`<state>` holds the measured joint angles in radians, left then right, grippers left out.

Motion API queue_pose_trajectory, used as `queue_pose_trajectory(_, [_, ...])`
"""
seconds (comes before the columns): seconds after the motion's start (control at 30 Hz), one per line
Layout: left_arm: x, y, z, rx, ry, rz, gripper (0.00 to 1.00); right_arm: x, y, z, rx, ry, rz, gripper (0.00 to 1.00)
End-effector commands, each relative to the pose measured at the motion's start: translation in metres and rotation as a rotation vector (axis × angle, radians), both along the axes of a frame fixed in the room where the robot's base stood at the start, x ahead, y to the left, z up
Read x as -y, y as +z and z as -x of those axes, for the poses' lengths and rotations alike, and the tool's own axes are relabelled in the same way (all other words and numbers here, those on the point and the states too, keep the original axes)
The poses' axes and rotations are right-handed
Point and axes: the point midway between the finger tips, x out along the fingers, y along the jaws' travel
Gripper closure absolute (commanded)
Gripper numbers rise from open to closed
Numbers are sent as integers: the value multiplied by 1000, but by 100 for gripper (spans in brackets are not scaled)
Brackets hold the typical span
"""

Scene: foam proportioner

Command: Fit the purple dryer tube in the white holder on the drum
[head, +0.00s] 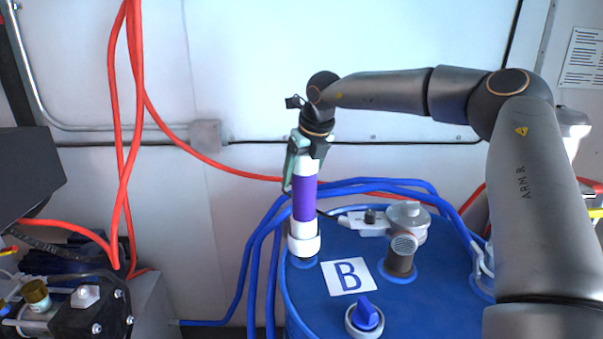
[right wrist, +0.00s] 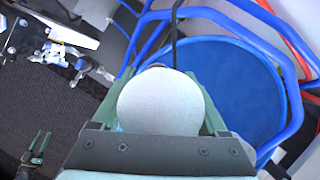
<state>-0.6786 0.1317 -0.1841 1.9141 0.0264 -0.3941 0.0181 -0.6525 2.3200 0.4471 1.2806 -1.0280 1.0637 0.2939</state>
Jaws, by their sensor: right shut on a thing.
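The dryer tube (head: 305,200) stands upright, with a purple middle and white ends. My right gripper (head: 299,168) is shut on its upper white part. In the right wrist view its round white top (right wrist: 160,102) sits between the green fingers. The tube's lower end meets a wider white collar (head: 304,246) on the left edge of the blue drum (head: 435,302). This collar looks like the white holder; how deep the tube sits in it is hidden. A green gripper, apparently my left one (right wrist: 36,148), shows small in the right wrist view, its fingers apart.
On the drum are a label B (head: 346,277), a blue knob (head: 367,315) and a grey metal fitting (head: 403,245). Blue hoses (head: 262,245) run close behind and left of the tube. Red hoses (head: 120,140) hang at left, above pump equipment (head: 85,310).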

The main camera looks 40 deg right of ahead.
Motion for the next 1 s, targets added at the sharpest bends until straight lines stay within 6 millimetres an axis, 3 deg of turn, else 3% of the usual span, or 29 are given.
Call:
queue_pose_trajectory(0.07, [0, -2, 0, 0, 0, 0, 50, 0, -1, -1, 3, 1, 0, 100])
queue_pose_trajectory(0.1, [0, -1, 0, 0, 0, 0, 50, 0, 0, -1, 4, 1, 0, 19])
queue_pose_trajectory(0.17, [0, -1, 0, 0, 0, 0, 50, 0, 0, -1, 3, 1, 1, 13])
queue_pose_trajectory(0.47, [0, 0, 0, 0, 0, 0, 50, 0, 0, 1, -1, 0, 0, 11])
queue_pose_trajectory(1.0, [0, 17, 0, 0, 0, 0, 50, -3, 41, 16, 1, 1, 1, 11])
